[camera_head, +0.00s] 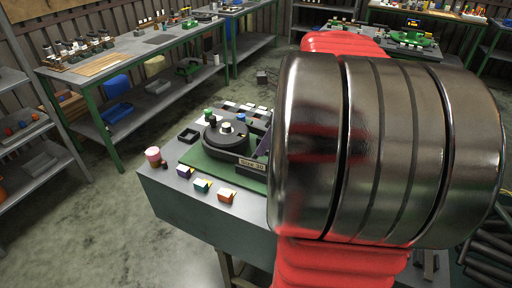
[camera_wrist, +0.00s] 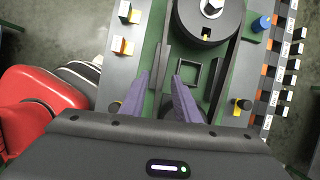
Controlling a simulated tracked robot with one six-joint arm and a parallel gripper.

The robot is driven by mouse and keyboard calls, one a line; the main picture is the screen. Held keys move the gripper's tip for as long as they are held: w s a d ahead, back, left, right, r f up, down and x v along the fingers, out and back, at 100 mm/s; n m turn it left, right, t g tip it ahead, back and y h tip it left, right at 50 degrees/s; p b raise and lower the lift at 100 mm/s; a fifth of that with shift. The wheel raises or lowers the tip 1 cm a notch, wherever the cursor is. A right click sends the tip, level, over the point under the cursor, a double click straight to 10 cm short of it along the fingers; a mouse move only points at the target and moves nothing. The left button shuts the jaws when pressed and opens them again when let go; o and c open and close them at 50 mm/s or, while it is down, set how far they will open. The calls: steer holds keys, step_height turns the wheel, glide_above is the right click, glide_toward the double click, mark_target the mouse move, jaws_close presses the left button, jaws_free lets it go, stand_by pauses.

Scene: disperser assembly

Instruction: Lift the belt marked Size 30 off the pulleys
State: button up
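The black belt runs round the large dark pulley (camera_head: 227,135) on the green base plate (camera_head: 207,167); a "Size 30" label (camera_head: 252,163) shows on its near side. In the wrist view, the pulley (camera_wrist: 208,18) is at the top, and one belt strand (camera_wrist: 230,78) runs down its right side. My gripper (camera_wrist: 161,78) has two purple fingers, apart and pointing at the assembly below the pulley. The gap between them looks empty, though a dark strand passes near it. In the head view, my arm hides most of the gripper and the assembly's right side.
A blue knob (camera_wrist: 262,23) and a row of blocks stand right of the pulley in the wrist view.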

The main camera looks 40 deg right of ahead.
mark_target(257, 161)
steer(key=shift+x, duration=1.15)
steer(key=shift+f, duration=0.1)
steer(key=shift+x, duration=2.55)
steer(key=shift+c, duration=0.5)
jaws_close()
